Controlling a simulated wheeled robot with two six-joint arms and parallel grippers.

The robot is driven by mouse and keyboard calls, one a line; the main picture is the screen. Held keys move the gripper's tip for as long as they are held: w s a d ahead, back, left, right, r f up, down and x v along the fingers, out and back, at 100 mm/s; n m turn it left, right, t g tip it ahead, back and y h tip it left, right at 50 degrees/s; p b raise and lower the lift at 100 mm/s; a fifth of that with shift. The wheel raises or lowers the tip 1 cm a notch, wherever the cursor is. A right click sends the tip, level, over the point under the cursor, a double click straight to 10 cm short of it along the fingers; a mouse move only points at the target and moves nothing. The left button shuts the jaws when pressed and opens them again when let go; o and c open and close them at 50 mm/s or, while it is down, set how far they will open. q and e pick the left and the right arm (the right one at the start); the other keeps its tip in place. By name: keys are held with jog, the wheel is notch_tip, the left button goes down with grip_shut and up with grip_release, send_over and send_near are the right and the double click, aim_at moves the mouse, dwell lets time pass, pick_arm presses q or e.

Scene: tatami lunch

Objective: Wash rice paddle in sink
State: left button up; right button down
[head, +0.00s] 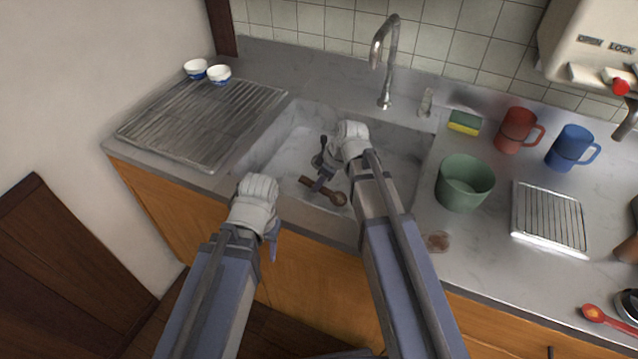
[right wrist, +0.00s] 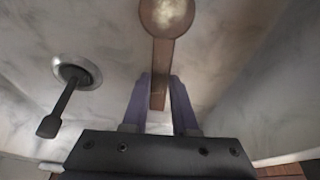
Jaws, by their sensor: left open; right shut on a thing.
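The rice paddle (head: 337,198) is brown, with a rounded head and a pale patch on it. It is inside the grey sink (head: 290,150). My right gripper (head: 321,184) is down in the sink, shut on the paddle's handle. In the right wrist view, the handle lies between the two fingers (right wrist: 159,95) and the paddle's head (right wrist: 168,17) points away from them. Whether the paddle touches the sink floor I cannot tell. My left gripper (head: 272,243) is open and empty, in front of the counter edge. The tap (head: 386,60) stands behind the sink; no water shows.
A drain with a dark lever-like piece (right wrist: 60,108) is beside the paddle. A green tub (head: 464,183), sponge (head: 464,122), red mug (head: 518,130), blue mug (head: 570,147) and wire rack (head: 549,217) stand right. Two bowls (head: 218,74) are behind the left draining board (head: 195,125).

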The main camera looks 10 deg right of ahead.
dwell(0.7)
jog(key=shift+w+a, duration=0.35)
jog(key=shift+a, duration=0.15)
jog(key=shift+r, duration=0.1)
notch_tip(320, 180, up, 14)
jog(key=p, duration=1.4)
jog(key=shift+r+p, duration=0.2)
jog(key=shift+p, duration=0.1)
dwell(1.5)
notch_tip(320, 180, up, 5)
jog(key=p, duration=0.5)
